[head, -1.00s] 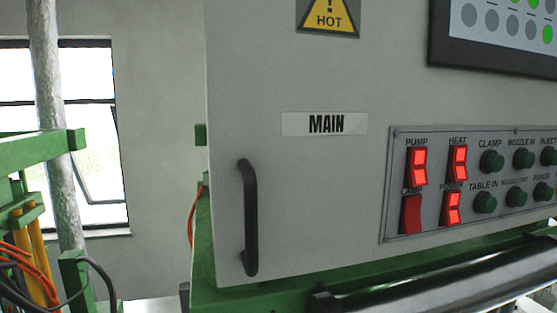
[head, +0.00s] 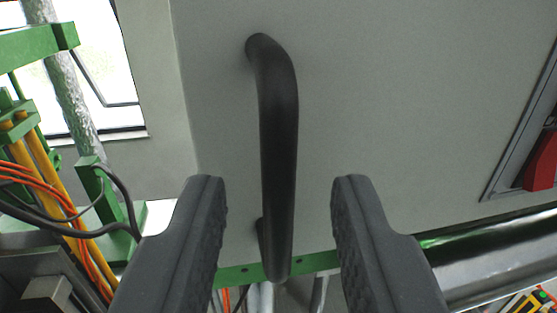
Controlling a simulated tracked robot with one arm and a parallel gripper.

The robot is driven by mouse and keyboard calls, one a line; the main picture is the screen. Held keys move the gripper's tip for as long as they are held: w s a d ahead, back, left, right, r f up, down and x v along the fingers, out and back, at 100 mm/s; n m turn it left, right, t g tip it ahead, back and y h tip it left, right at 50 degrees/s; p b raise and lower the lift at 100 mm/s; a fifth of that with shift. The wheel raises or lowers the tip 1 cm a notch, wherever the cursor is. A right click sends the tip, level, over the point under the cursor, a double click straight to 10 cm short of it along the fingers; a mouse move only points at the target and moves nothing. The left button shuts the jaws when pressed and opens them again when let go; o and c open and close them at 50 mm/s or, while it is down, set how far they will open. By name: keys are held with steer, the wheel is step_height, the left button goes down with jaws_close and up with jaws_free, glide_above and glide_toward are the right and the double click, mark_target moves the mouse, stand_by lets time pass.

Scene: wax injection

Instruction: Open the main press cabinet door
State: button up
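The main press cabinet door (head: 400,90) is a flat grey panel that fills the middle and right of the view. It looks shut. Its black bar handle (head: 279,130) runs nearly upright down the middle of the view. My gripper (head: 278,190) is open, with one dark finger on each side of the handle's lower part in the picture. Gaps show between the handle and both fingers. How far the fingertips reach in depth around the handle I cannot tell.
A switch panel (head: 520,140) with a red switch (head: 541,165) is at the right edge. A shiny cylinder (head: 500,255) lies below the door at right. Green framework (head: 40,45), orange cables (head: 75,225) and a window (head: 105,65) are at left.

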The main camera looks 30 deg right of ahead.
steer(key=shift+w, duration=0.1)
jaws_close()
steer(key=shift+d, duration=0.1)
